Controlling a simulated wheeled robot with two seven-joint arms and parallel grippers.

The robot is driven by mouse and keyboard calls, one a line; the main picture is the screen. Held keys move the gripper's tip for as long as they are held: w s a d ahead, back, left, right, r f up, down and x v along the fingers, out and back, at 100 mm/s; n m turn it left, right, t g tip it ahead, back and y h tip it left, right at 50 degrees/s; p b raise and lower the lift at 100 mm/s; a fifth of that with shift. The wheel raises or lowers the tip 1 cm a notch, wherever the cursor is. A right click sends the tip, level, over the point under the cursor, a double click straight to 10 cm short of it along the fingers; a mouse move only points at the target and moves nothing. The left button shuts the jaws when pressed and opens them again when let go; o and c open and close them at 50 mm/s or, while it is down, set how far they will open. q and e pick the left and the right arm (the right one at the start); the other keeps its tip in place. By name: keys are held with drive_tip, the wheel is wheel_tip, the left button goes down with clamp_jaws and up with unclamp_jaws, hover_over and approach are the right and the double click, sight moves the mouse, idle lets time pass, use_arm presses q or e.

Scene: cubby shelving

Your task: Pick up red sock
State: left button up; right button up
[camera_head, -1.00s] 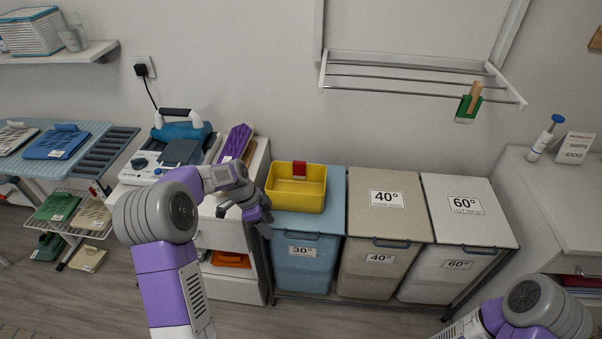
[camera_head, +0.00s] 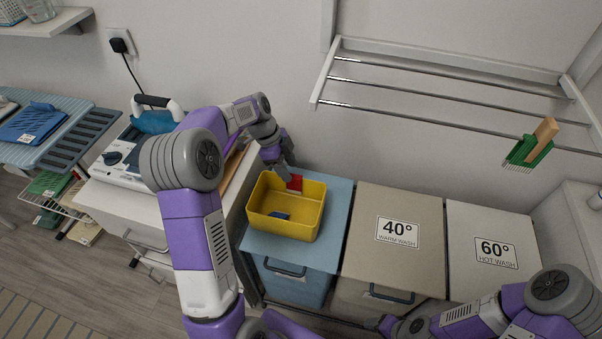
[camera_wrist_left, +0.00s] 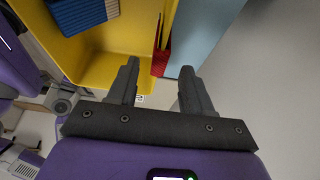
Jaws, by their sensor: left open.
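The red sock (camera_head: 294,183) hangs over the far wall of a yellow bin (camera_head: 262,222). It also shows in the left wrist view (camera_wrist_left: 161,60) against the bin's wall, ahead of the fingertips and between their lines. My left gripper (camera_head: 286,168) is above the bin's far edge, close to the sock and partly overlapping it in the head view. In the left wrist view its two fingers (camera_wrist_left: 158,72) are apart with nothing held. My right gripper (camera_head: 385,323) is low near the front of the bins, small and partly hidden by its arm.
The yellow bin stands on a blue lidded hamper (camera_head: 335,215) and holds something blue (camera_head: 280,215). Beige 40° (camera_head: 395,265) and white 60° hampers (camera_head: 490,220) stand to the right. A drying rack (camera_head: 440,88) with a green brush (camera_head: 530,148) is on the wall above.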

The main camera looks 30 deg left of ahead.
sight(293, 175)
use_arm(q)
drive_tip(key=x, duration=0.1)
drive_tip(key=b+x, duration=0.1)
drive_tip(key=shift+s+d+f, duration=0.15)
drive_tip(key=shift+s+f, duration=0.05)
drive_tip(key=shift+f, duration=0.15)
drive_tip(key=x, duration=0.2)
drive_tip(key=b+x, duration=0.1)
drive_tip(key=x, duration=0.1)
drive_tip(key=shift+w+d+f+b, duration=0.1)
drive_tip(key=shift+w+b, duration=0.15)
drive_tip(key=shift+b, duration=0.05)
clamp_jaws()
